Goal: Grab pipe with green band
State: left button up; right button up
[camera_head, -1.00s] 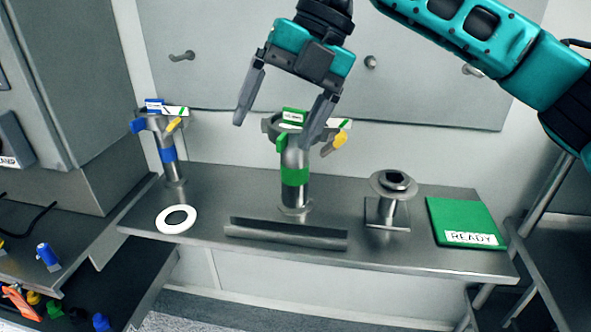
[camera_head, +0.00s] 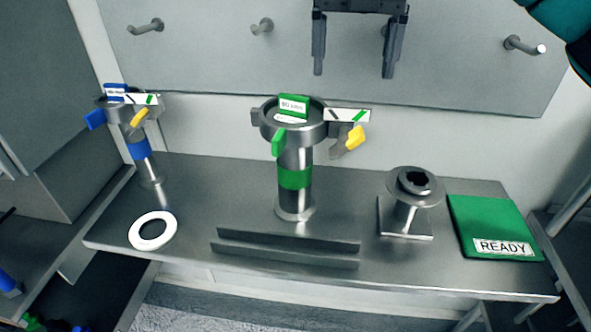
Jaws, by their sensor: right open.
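The pipe with the green band (camera_head: 294,180) stands upright on the metal shelf, near its middle. It has a flanged top with a green tag, a green lever on the left and a yellow lever on the right. My right gripper (camera_head: 353,75) is at the top of the view with two dark fingers pointing down, spread apart and empty. In the picture it sits above and a little right of the pipe's top, apart from it. My left gripper is not in view.
A pipe with a blue band (camera_head: 139,148) stands at the shelf's left. A white ring (camera_head: 153,230), a metal rail (camera_head: 285,249), a flanged stand (camera_head: 407,211) and a green READY mat (camera_head: 493,222) are on the shelf (camera_head: 190,190). Wall pegs (camera_head: 146,26) stick out behind.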

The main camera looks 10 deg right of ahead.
aim_at(345, 122)
notch_tip(345, 122, down, 7)
jog(key=shift+r, duration=0.15)
grip_shut()
jog(key=shift+w+r, duration=0.1)
jog(key=shift+r, duration=0.05)
dwell(1.1)
